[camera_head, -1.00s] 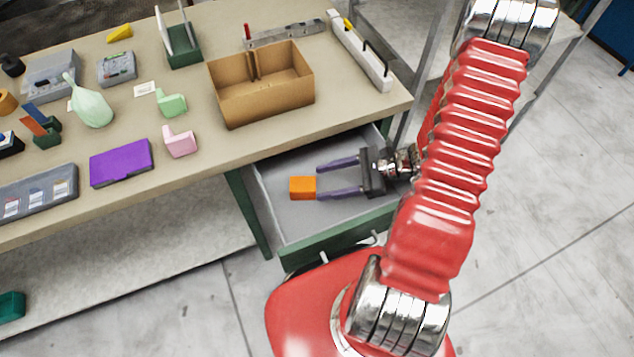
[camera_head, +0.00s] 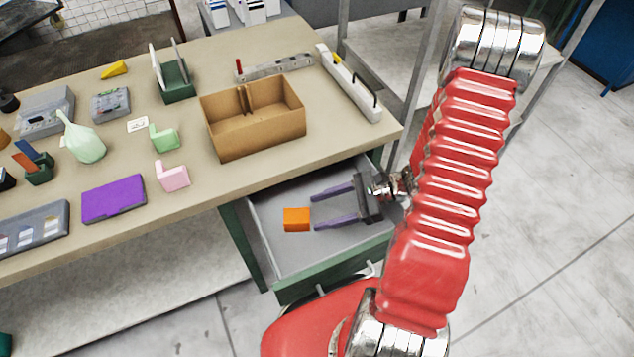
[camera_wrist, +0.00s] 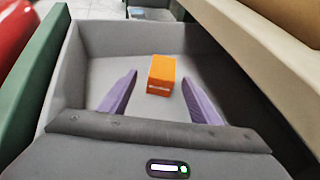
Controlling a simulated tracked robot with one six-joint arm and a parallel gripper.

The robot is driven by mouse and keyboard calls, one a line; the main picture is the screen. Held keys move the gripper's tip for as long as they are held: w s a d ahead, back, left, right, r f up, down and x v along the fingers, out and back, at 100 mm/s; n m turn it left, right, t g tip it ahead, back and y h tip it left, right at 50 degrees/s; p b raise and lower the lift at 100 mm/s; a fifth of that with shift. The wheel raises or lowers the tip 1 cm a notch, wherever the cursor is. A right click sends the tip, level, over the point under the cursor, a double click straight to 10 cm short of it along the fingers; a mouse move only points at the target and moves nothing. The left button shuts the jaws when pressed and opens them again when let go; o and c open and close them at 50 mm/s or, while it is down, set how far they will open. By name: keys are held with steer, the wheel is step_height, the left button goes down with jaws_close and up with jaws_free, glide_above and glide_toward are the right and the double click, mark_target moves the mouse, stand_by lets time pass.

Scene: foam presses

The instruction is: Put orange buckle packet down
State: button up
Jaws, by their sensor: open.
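The orange buckle packet (camera_head: 296,219) is a small orange block inside the open grey drawer (camera_head: 262,247) under the workbench. In the wrist view the orange packet (camera_wrist: 161,75) sits on the drawer floor, just beyond the fingertips and between their lines. My gripper (camera_head: 311,211) has two purple fingers spread apart, with nothing between them. In the wrist view my gripper (camera_wrist: 160,82) shows both fingers, one on each side and short of the packet, with no visible contact. The drawer walls (camera_wrist: 62,65) rise around the packet and fingers.
The bench top (camera_head: 225,175) overhangs the drawer's back. On it stand an open cardboard box (camera_head: 250,138), a purple case (camera_head: 113,199), a pink block (camera_head: 173,178) and a green bottle (camera_head: 84,142). The drawer has free floor around the packet.

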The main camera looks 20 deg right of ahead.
steer(key=s+a+r+n+h, duration=0.2)
steer(key=r+n+h, duration=0.2)
steer(key=r+n, duration=0.3)
steer(key=s+a+r+n+h, duration=0.2)
steer(key=r+n, duration=0.5)
steer(key=r, duration=0.5)
steer(key=s+a+r+n+t+h, duration=0.1)
steer(key=s+a+r+n+h, duration=0.1)
steer(key=r+n+h, duration=0.4)
step_height(320, 180, up, 4)
steer(key=shift+s+a+r+n, duration=0.15)
steer(key=shift+s+a+n, duration=0.2)
steer(key=shift+s+n, duration=0.45)
